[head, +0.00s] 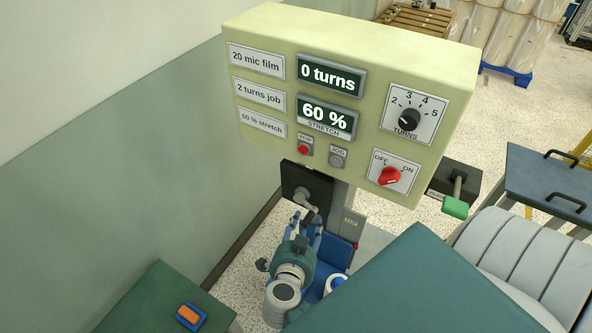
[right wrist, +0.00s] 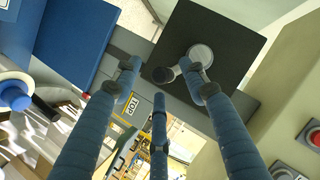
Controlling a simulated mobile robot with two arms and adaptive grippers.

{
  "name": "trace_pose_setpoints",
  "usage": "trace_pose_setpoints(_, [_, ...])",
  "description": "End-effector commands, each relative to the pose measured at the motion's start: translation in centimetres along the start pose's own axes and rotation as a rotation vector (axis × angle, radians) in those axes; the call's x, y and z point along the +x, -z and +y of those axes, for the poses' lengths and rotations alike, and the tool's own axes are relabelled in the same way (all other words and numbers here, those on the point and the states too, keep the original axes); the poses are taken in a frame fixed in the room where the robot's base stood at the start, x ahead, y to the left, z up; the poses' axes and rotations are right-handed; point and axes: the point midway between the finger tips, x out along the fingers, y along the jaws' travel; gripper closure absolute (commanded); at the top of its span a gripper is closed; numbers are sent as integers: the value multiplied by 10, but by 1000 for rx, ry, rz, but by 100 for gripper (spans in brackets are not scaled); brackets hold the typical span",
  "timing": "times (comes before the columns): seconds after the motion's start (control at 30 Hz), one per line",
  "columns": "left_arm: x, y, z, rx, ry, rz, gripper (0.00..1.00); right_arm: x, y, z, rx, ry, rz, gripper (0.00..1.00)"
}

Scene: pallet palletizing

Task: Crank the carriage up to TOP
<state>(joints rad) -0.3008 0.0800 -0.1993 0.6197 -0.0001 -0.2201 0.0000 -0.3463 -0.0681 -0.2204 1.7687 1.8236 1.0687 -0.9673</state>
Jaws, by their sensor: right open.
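A crank (head: 306,197) with a grey arm sits on a black box (head: 296,178) under the control panel. In the right wrist view the crank's round hub (right wrist: 201,55) and short knob (right wrist: 163,75) show against the black plate (right wrist: 222,28). My right gripper (head: 304,220) is open just below the crank; its three fingertips (right wrist: 160,82) spread around the knob, with contact unclear. A TOP label (right wrist: 130,107) is on the grey post. The blue carriage (head: 333,252), with a white, blue-capped roll (head: 335,284), is partly hidden behind my arm. My left gripper is not in view.
The cream control panel (head: 452,75) overhangs the crank and reads 0 turns and 60 %. A wall (head: 110,150) closes the left side.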

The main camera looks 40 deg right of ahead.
Motion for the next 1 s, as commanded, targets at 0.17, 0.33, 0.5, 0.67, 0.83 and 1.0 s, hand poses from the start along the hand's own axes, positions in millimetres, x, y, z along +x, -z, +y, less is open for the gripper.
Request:
trace_pose_setpoints(0.17, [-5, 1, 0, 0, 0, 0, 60, -14, -7, 0, -1, -2, -3, 57])
trace_pose_setpoints(0.33, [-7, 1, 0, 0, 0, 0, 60, -25, -14, 0, 0, -2, -3, 57])
trace_pose_setpoints(0.5, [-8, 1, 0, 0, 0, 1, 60, -37, -21, 0, 1, -2, -4, 57])
trace_pose_setpoints(0.67, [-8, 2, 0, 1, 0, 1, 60, -47, -26, 1, -1, -1, -3, 57])
trace_pose_setpoints(0.83, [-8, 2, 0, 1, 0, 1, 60, -51, -28, 0, 0, -1, -2, 57])
trace_pose_setpoints(1.0, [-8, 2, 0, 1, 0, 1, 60, -52, -29, 1, 1, -3, -4, 57])
